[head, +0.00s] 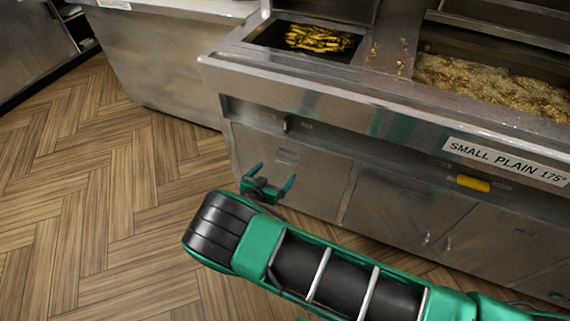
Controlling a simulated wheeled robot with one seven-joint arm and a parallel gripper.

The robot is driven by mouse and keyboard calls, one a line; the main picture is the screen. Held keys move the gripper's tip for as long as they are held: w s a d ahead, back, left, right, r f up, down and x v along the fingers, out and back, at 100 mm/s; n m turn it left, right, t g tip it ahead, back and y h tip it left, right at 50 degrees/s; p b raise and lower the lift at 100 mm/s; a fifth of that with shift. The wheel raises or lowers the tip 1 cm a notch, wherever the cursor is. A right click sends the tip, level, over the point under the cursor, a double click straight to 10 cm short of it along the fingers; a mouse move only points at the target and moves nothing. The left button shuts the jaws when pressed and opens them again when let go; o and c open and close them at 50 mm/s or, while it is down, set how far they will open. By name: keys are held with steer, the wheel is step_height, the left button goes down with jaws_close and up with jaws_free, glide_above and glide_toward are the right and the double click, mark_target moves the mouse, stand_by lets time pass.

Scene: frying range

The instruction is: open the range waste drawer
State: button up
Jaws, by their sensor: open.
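The steel frying range (330,100) stands across the right half of the head view. Its front has several closed panels below a control strip.
Fries (320,38) lie in a dark tray at the top left of the range, beside a vat of bubbling oil (490,85). A yellow handle (473,183) sits below the "SMALL PLAIN 175°" label (507,162). A steel counter (165,60) stands behind. The wooden floor (90,190) at left is clear.

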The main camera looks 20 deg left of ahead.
mark_target(285, 163)
steer(key=x, duration=0.8)
steer(key=shift+d, duration=0.2)
